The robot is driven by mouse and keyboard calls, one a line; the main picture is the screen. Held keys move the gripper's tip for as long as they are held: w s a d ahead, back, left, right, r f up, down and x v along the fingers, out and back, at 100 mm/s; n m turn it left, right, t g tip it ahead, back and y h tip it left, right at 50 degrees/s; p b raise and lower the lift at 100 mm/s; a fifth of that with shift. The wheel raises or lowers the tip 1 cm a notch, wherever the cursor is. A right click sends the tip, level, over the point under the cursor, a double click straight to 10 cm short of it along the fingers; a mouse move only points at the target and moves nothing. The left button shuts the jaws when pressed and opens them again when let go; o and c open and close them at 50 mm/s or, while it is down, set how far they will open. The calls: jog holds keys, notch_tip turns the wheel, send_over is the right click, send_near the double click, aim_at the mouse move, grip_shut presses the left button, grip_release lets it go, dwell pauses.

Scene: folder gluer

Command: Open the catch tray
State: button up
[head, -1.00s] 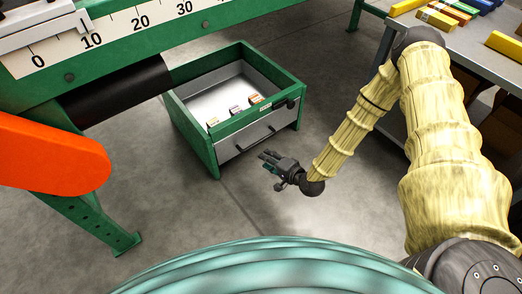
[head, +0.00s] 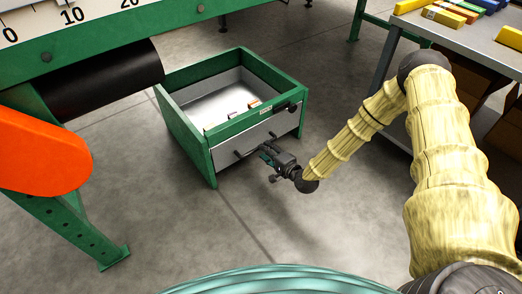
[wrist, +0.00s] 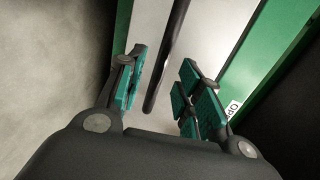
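The catch tray (head: 228,152) is a grey drawer front with a dark bar handle (head: 240,153), set in a green box frame on the floor. It looks closed, its front about level with the frame. Small boxes (head: 252,103) lie inside. My gripper (head: 264,152) is at the front panel by the handle's right part and hides some of it. In the wrist view, the teal-padded fingers (wrist: 162,92) stand apart, with the dark handle bar (wrist: 166,60) running between them in the picture. I see no contact, and cannot tell how deep the bar sits between the fingers.
The green machine frame (head: 35,90) with a scale, a black roller (head: 110,80) and an orange guard (head: 40,155) stands left. A grey table (head: 470,45) with coloured boxes stands at the right. The floor (head: 200,235) before the tray is clear.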

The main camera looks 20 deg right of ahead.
jog(key=shift+b+x, duration=0.75)
jog(key=shift+x, duration=1.35)
grip_shut()
